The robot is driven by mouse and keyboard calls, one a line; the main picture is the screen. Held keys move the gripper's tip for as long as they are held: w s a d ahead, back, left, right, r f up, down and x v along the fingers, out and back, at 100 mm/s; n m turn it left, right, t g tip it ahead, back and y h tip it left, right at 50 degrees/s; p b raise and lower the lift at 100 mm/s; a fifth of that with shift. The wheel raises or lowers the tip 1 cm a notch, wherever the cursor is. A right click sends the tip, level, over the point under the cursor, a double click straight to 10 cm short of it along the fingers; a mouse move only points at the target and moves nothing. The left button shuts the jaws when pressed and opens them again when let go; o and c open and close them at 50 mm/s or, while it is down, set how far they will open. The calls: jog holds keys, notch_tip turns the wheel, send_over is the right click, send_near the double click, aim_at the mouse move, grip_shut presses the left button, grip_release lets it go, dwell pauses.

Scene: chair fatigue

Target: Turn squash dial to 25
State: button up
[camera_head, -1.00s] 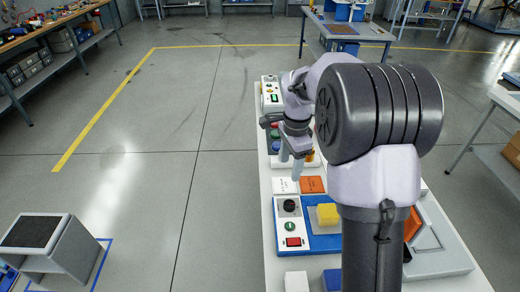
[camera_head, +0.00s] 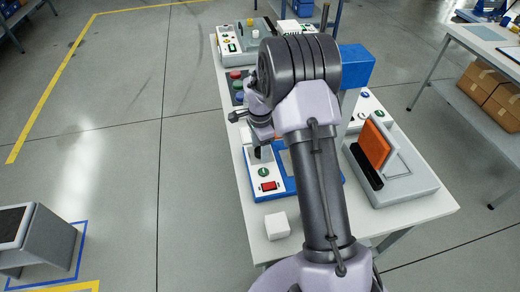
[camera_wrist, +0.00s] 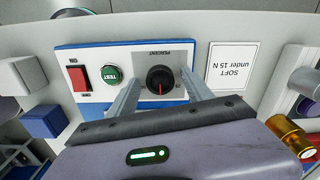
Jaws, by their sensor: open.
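The squash dial (camera_wrist: 160,78) is a round black knob with a red pointer line, beside the upside-down word PERCENT on a grey-white panel (camera_wrist: 95,60). In the wrist view its red line points down the picture, towards my gripper's body. My gripper (camera_wrist: 159,80) is open, with one finger on each side of the dial and gaps visible between. I cannot tell whether the fingertips reach down to the dial's height. In the head view my gripper (camera_head: 262,150) is over the dial's end of the panel (camera_head: 263,181) and largely hides the dial.
The panel also carries a green button (camera_wrist: 111,73) and a red switch (camera_wrist: 82,77). A white card reading SOFT under 15 N (camera_wrist: 232,66) lies beside it. A white cube (camera_head: 277,225) and an orange-padded grey fixture (camera_head: 374,145) share the bench.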

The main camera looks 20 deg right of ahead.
grip_shut()
jog(key=shift+r+n, duration=0.1)
jog(key=shift+n, duration=0.2)
jog(key=n+p, duration=0.1)
jog(key=n, duration=0.4)
jog(key=shift+n, duration=0.3)
jog(key=n+p, duration=0.1)
jog(key=n, duration=0.4)
jog(key=shift+n+p, duration=0.3)
jog(key=shift+p, duration=0.1)
dwell(0.4)
grip_release()
